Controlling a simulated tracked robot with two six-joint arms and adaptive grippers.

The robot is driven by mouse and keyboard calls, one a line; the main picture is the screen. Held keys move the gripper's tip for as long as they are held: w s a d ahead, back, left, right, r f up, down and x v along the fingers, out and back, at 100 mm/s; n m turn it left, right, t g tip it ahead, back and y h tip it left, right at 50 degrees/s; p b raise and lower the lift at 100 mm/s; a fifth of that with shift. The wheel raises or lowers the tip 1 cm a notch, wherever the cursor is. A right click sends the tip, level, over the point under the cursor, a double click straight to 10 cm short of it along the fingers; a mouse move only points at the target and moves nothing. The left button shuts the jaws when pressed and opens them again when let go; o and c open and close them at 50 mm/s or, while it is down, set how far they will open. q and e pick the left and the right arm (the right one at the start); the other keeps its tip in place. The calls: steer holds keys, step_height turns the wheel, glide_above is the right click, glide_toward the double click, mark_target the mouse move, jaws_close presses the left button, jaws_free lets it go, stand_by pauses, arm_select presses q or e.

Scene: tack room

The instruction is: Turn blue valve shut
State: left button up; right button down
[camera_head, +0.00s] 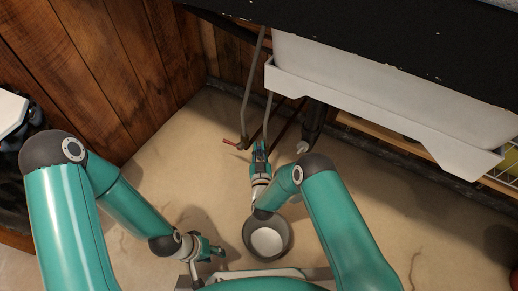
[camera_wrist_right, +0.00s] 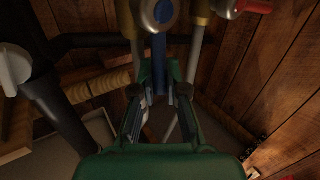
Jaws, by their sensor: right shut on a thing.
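The blue valve (camera_wrist_right: 159,55) shows in the right wrist view as a blue lever hanging down from a round metal fitting on the pipes. My right gripper (camera_wrist_right: 158,95) is shut on the lever's lower part, with a finger on each side. In the head view my right gripper (camera_head: 259,150) is reaching under the sink beside the grey pipes, and it largely hides the valve. My left gripper (camera_head: 214,250) is low at the front, over the floor and away from the valve; its finger opening is too small to judge.
A red-handled valve (camera_head: 240,144) is just left of the right gripper. Grey pipes (camera_head: 248,90) run up beside the white sink (camera_head: 380,105). A grey bucket (camera_head: 249,238) stands on the floor below the right arm. A plank wall (camera_head: 110,70) is at left.

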steer(key=shift+s+d+f, duration=0.1)
steer(key=shift+f, duration=0.05)
steer(key=m+t+b, duration=0.1)
steer(key=s+d+m+t+b, duration=0.1)
steer(key=m, duration=0.1)
steer(key=d+m+h+b, duration=0.1)
steer(key=m+b, duration=0.1)
steer(key=shift+s+f+t, duration=0.25)
steer(key=shift+f+t, duration=0.15)
steer(key=shift+s+d+f+m+t+h, duration=0.1)
steer(key=shift+d+m+t+h, duration=0.1)
steer(key=shift+m, duration=0.35)
steer(key=shift+s+d+f+m+t+h, duration=0.1)
steer(key=shift+d+m+t+h, duration=0.1)
steer(key=shift+m, duration=0.35)
steer(key=c, duration=1.2)
jaws_free()
steer(key=shift+r, duration=0.1)
step_height(320, 180, up, 10)
steer(key=shift+f, duration=0.1)
